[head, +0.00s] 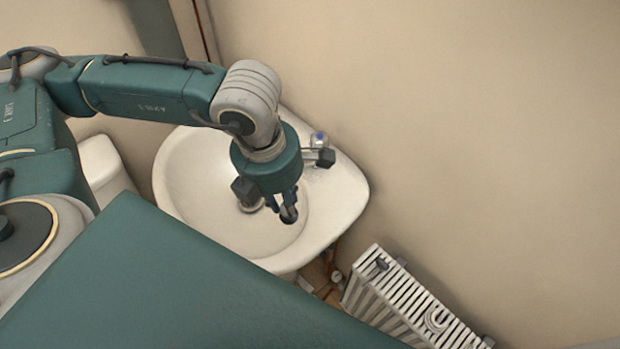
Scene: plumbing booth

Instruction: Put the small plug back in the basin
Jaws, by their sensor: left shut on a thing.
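The white basin (195,170) is fixed at the wall in the middle of the view. My left gripper (286,206) comes down over the bowl, pointing downward, and its fingers are shut on the small dark plug (289,216). The plug shows only as a small dark end at the fingertips. It is over the right part of the bowl; I cannot tell its exact height above the surface. A metallic round edge, apparently the drain (251,207), shows partly behind the gripper, to the left of the plug. My right gripper is not in view.
A tap (319,141) with a blue top stands on the basin's back rim, close to my left wrist. A white radiator (405,305) stands at lower right. Pipes (333,270) run below the basin. A white fixture (103,165) is at left. The wall is bare on the right.

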